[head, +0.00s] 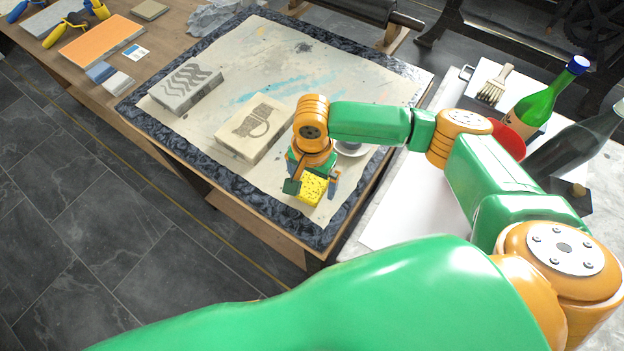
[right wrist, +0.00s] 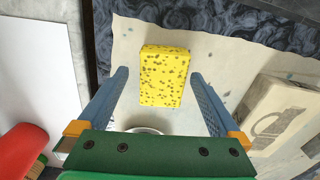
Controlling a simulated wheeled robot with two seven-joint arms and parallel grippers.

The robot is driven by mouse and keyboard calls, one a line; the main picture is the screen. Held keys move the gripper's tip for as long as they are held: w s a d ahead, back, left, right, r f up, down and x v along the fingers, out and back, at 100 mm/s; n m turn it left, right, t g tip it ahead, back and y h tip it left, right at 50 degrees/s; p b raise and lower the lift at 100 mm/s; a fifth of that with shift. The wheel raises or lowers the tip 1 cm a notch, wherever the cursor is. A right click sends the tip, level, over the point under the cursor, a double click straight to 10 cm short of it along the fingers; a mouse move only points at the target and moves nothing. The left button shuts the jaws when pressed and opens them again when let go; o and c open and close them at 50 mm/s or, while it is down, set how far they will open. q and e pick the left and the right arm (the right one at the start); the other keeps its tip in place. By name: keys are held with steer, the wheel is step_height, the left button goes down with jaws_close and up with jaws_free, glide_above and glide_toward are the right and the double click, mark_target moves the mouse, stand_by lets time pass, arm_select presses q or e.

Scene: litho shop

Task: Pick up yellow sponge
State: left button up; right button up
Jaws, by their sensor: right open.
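The yellow sponge (head: 312,190) has dark pores and lies on the paint-stained cream sheet near the front corner of the table. My right gripper (head: 312,194) is over it, pointing down, and partly covers it in the head view. In the right wrist view the sponge (right wrist: 164,76) lies between the lines of the two blue fingers, with a gap on each side. My right gripper (right wrist: 160,90) is open there and holds nothing. I cannot tell its exact height above the sponge. My left gripper is not in view.
A stone block with a mug picture (head: 253,128) and one with wavy lines (head: 186,88) lie left of my right gripper. A small white dish (head: 352,149) is just behind it. Bottles, including a green one (head: 545,92), and a brush (head: 495,84) stand or lie at right.

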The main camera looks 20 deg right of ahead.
steer(key=shift+f, duration=0.8)
steer(key=shift+w+f, duration=0.15)
steer(key=shift+f, duration=0.15)
steer(key=shift+w+f, duration=0.1)
steer(key=shift+w, duration=0.1)
steer(key=shift+s, duration=0.15)
steer(key=c, duration=1.1)
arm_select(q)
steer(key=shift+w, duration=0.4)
arm_select(e)
steer(key=shift+c, duration=0.7)
